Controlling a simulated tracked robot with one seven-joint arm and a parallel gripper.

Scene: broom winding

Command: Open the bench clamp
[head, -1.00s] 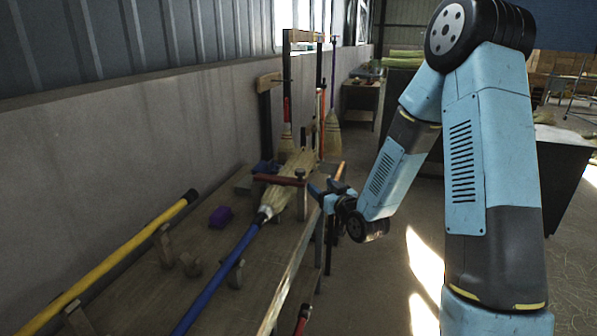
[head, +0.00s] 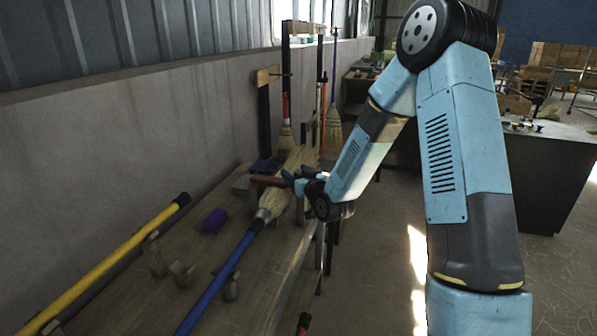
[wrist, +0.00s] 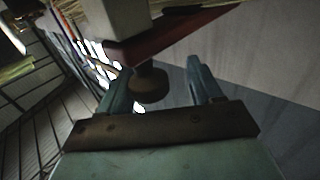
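The bench clamp (head: 268,181) is a dark red bar lying across the straw of a blue-handled broom (head: 225,270) on the bench. In the wrist view the red bar (wrist: 185,32) crosses the top, with a dark round knob (wrist: 149,86) by its end. My gripper (head: 288,176) is at the bar's right end in the head view and hides that end. In the wrist view my gripper (wrist: 158,72) is open, its two blue fingers apart with the knob showing between them. I cannot tell whether a finger touches the knob.
A yellow-handled pole (head: 115,255) lies on wooden supports at the left of the bench (head: 190,315). A purple block (head: 215,220) sits beside the broom. Upright brooms (head: 333,130) stand at the back. Open floor lies right of the bench.

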